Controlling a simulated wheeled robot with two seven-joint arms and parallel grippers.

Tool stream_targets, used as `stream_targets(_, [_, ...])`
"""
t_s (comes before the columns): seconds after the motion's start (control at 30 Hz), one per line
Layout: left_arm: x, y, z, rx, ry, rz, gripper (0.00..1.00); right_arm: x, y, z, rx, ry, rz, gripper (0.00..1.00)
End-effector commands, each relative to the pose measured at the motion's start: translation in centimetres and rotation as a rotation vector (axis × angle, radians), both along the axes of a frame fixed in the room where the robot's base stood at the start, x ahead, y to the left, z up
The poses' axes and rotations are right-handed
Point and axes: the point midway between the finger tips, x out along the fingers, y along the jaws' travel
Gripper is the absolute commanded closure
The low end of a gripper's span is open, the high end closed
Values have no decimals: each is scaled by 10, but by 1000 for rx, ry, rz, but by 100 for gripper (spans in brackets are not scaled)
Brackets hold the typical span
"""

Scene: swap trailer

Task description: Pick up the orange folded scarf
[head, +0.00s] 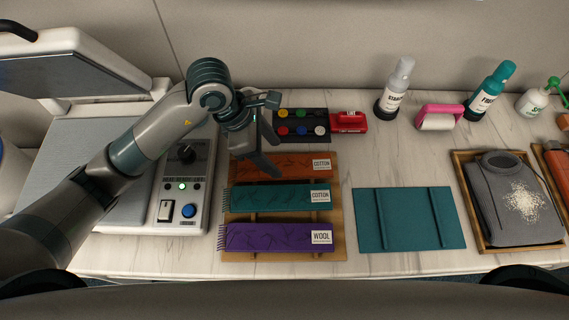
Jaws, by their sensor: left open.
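The orange folded scarf (290,165) lies at the back of a wooden rack (340,215), with a white "COTTON" label at its right end. A teal scarf (275,197) labelled "COTTON" lies in front of it, and a purple scarf (270,237) labelled "WOOL" is at the front. My left gripper (272,150) is open and empty over the left part of the orange scarf, with its fingers pointing down and right. It hides part of the scarf's left end, and I cannot tell whether it touches the scarf. My right gripper does not show.
A heat press (185,190) stands on the left. Behind the rack are a tray of coloured buttons (290,130) and a red box (348,122). A teal mat (410,220) lies to the right, then a tray with a grey garment (508,190). Bottles stand at the back.

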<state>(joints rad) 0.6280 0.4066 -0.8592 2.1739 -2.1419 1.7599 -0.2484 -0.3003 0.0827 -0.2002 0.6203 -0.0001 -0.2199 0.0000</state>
Motion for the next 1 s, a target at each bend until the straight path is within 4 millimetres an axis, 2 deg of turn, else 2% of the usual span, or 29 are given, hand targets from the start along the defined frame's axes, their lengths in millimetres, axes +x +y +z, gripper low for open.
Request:
stream_targets(0.37, [0, -2, -4, 0, 2, 0, 42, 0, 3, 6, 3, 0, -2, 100])
stream_targets(0.6, [1, -11, -25, 1, 6, 2, 42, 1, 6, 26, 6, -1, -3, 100])
stream_targets(0.73, [2, -17, -40, -1, 4, 2, 42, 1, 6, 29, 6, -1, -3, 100])
stream_targets(1.0, [3, -19, -48, 0, 0, 0, 42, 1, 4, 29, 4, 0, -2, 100])
